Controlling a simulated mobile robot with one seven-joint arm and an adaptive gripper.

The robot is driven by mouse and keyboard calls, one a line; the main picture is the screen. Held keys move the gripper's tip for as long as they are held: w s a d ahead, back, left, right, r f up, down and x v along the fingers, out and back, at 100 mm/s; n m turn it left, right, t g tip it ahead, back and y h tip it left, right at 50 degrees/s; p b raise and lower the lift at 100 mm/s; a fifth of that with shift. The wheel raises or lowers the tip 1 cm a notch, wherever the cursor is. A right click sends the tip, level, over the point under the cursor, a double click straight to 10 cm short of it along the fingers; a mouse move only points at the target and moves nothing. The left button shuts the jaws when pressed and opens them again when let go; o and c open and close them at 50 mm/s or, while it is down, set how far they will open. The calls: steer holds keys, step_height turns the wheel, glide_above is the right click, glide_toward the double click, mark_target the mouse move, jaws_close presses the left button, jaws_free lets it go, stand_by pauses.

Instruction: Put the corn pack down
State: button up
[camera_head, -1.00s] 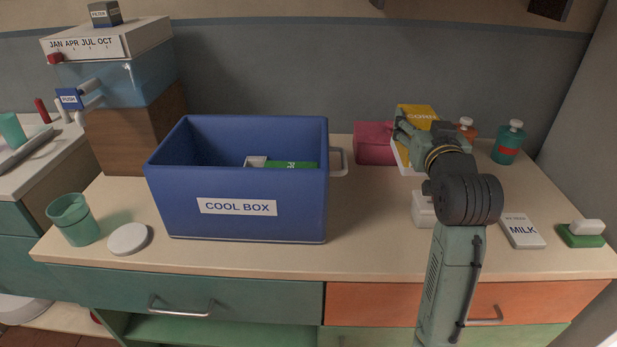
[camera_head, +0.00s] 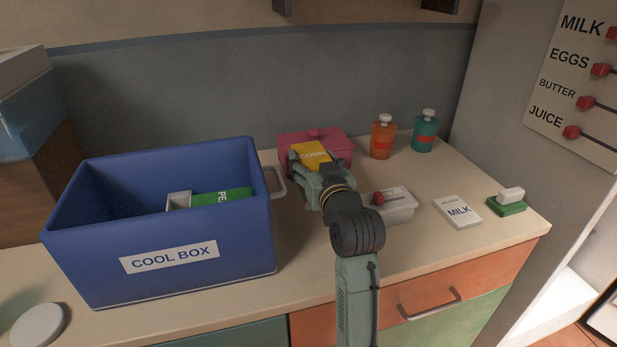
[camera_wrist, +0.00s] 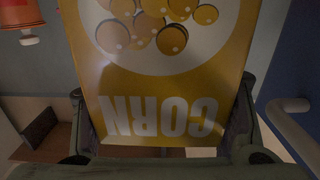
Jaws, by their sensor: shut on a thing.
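The yellow corn pack (camera_head: 312,155) is held in my gripper (camera_head: 316,176), between the blue cool box and the white tub. In the wrist view the corn pack (camera_wrist: 165,75) fills the middle, with its lettering upside down and a finger on each side of it. My gripper is shut on it. The pack shows in front of the pink container (camera_head: 290,143). I cannot tell whether its lower edge touches the counter, as my gripper hides it.
The blue cool box (camera_head: 95,235) stands left, holding a green pack (camera_head: 222,195). Some counter between these is bare.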

steer(key=shift+f, duration=1.95)
steer(key=shift+f, duration=0.15)
steer(key=o, duration=1.7)
